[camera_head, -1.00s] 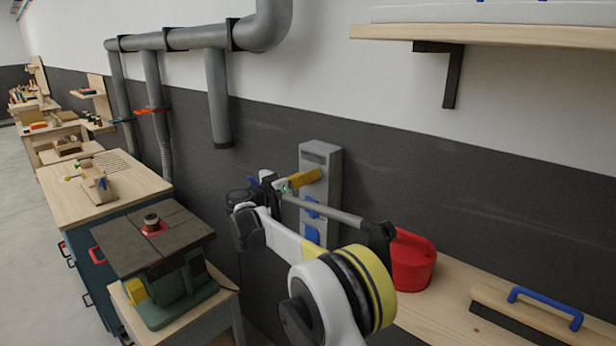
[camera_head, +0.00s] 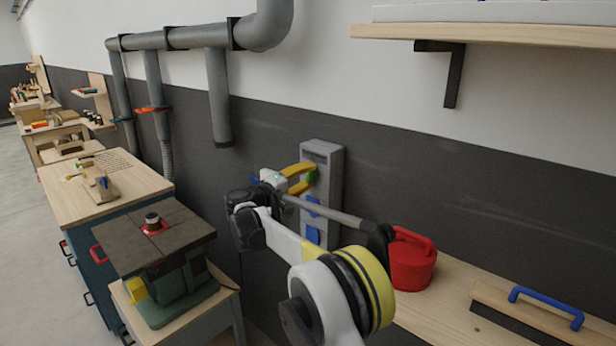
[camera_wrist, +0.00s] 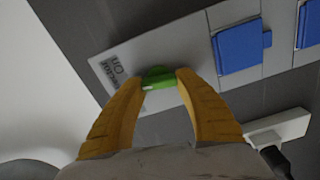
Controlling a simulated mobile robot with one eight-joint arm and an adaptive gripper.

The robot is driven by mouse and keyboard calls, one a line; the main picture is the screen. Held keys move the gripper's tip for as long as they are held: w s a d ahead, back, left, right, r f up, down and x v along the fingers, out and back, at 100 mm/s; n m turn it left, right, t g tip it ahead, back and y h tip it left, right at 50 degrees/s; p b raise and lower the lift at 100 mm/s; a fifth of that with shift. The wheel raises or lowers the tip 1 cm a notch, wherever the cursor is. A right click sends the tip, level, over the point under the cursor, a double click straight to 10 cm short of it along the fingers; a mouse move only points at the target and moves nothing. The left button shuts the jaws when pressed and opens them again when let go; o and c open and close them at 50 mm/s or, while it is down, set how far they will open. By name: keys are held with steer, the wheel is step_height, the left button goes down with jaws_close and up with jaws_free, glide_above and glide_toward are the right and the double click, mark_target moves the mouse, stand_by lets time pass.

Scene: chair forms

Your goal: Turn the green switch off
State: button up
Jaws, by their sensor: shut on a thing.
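The green switch (camera_head: 311,177) is on the upper part of a grey wall panel (camera_head: 333,166), above blue covers. In the wrist view the green switch (camera_wrist: 158,78) sits between the tips of my yellow fingers, beside a printed label on the panel (camera_wrist: 205,93). My gripper (camera_wrist: 163,79) is shut on the switch, one finger on each side. It also shows in the head view (camera_head: 307,177) at the panel's front. The fingers hide part of the switch, and I cannot read its on or off position.
Two blue covers (camera_wrist: 240,48) sit along the panel. A machine (camera_head: 160,250) stands left of my arm. A shelf (camera_head: 490,36) hangs at upper right.

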steer(key=shift+n, duration=1)
steer(key=o, duration=1.2)
steer(key=v, duration=1.2)
